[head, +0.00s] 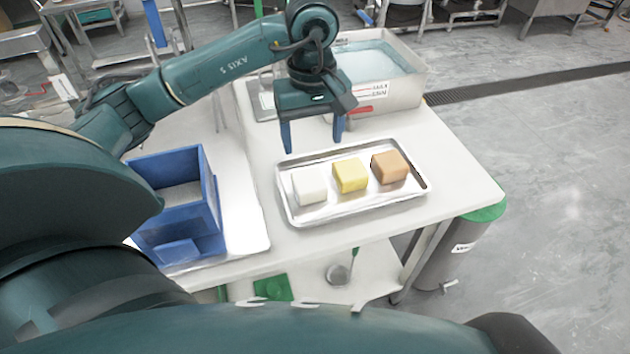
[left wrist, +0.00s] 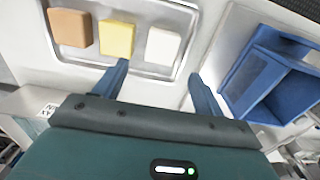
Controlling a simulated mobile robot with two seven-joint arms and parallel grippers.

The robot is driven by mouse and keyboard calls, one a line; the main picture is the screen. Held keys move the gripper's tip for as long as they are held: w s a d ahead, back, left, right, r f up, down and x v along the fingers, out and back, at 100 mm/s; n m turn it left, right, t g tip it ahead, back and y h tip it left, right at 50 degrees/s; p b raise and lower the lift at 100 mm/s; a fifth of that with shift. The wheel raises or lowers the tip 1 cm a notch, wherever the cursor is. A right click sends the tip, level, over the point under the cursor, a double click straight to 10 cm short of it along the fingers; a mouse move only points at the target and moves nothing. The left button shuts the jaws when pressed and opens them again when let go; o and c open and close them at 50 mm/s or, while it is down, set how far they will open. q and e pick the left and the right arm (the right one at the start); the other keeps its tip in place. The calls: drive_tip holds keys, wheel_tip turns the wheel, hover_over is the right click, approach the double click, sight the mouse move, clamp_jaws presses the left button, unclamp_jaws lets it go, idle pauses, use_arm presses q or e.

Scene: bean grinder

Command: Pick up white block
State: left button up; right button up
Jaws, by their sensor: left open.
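The white block (head: 309,186) lies at the left end of a metal tray (head: 357,207) on the table. A yellow block (head: 350,175) and an orange-brown block (head: 390,167) lie to its right in the same tray. My left gripper (head: 314,148) is open and empty above the tray's far edge, its fingers pointing down. In the left wrist view, the white block (left wrist: 163,46) shows beyond and between the two fingertips (left wrist: 158,72), apart from both. My right gripper is not in view.
A blue bin (head: 180,215) stands left of the tray, and also shows in the left wrist view (left wrist: 262,75). The table (head: 455,175) is clear to the tray's right.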

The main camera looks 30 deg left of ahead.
use_arm(q)
hover_over(309, 180)
drive_tip(key=f, duration=0.7)
drive_tip(key=shift+s+d, duration=0.1)
drive_tip(key=shift+d, duration=0.25)
drive_tip(key=shift+f+p, duration=0.3)
drive_tip(key=shift+f, duration=0.15)
drive_tip(key=f, duration=0.4)
drive_tip(key=shift+a+f+p, duration=0.3)
drive_tip(key=shift+a+f, duration=0.05)
drive_tip(key=c, duration=0.7)
drive_tip(key=shift+r, duration=0.1)
drive_tip(key=shift+c, duration=0.7)
